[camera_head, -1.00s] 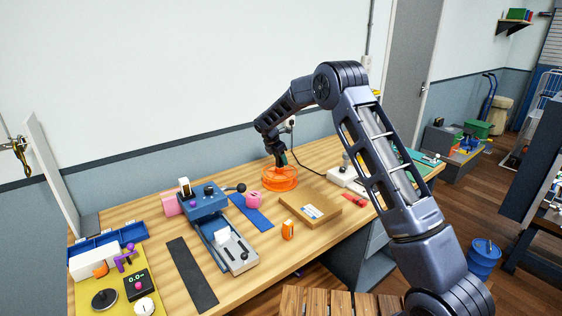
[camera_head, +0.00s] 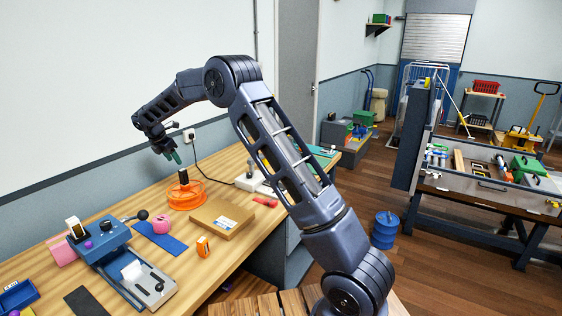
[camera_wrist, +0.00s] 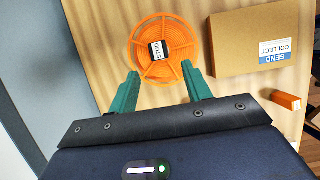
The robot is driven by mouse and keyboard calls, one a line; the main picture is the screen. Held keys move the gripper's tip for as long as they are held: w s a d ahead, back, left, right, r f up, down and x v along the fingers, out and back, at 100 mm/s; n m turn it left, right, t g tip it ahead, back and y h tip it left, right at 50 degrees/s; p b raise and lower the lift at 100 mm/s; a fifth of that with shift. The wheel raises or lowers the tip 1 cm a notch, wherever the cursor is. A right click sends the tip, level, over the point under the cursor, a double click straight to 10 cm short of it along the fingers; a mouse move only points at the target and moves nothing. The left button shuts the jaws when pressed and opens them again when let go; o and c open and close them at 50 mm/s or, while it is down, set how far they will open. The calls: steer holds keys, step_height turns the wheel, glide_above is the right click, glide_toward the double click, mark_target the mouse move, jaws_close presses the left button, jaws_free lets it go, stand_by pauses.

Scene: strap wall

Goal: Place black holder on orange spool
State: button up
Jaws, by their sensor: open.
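The orange spool (camera_head: 188,194) lies flat on the wooden bench, near the wall. The black holder (camera_head: 183,176) stands on top of it. In the wrist view the holder (camera_wrist: 158,50), with a white label, rests near the middle of the spool's round openwork face (camera_wrist: 150,28). My gripper (camera_head: 173,157) is above and a little to the left of the holder, apart from it. In the wrist view its green fingers (camera_wrist: 160,76) are spread wide with nothing between them.
A cardboard box (camera_head: 221,217) lies just right of the spool. An orange tape dispenser (camera_head: 203,246), a blue mat (camera_head: 160,236) and a blue device with a lever (camera_head: 105,242) are nearer the front. A white power strip (camera_head: 254,182) lies behind the box.

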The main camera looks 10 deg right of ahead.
steer(key=s+d+r+m+y, duration=0.1)
steer(key=s+d+r+m, duration=0.4)
steer(key=d+r, duration=0.5)
steer(key=s+d+r+m, duration=0.4)
steer(key=s+d+r, duration=0.15)
steer(key=d, duration=0.85)
steer(key=s+d+r+m+y, duration=0.1)
steer(key=s+d+r+m, duration=0.15)
steer(key=s+d, duration=0.4)
steer(key=s+d+r+m, duration=0.2)
steer(key=s+d+m, duration=0.2)
steer(key=s+d, duration=0.25)
steer(key=s+d+f+m, duration=0.2)
steer(key=s+d+m, duration=0.1)
steer(key=s, duration=0.4)
steer(key=s+d+f+m+t, duration=0.1)
steer(key=s+d+m, duration=0.3)
steer(key=s, duration=0.4)
steer(key=s+d+f+m+y, duration=0.1)
steer(key=s+d+f+m, duration=0.2)
steer(key=s, duration=0.4)
steer(key=shift+s+d+f+m, duration=0.15)
steer(key=shift+s+d+m, duration=0.3)
steer(key=shift+m, duration=0.2)
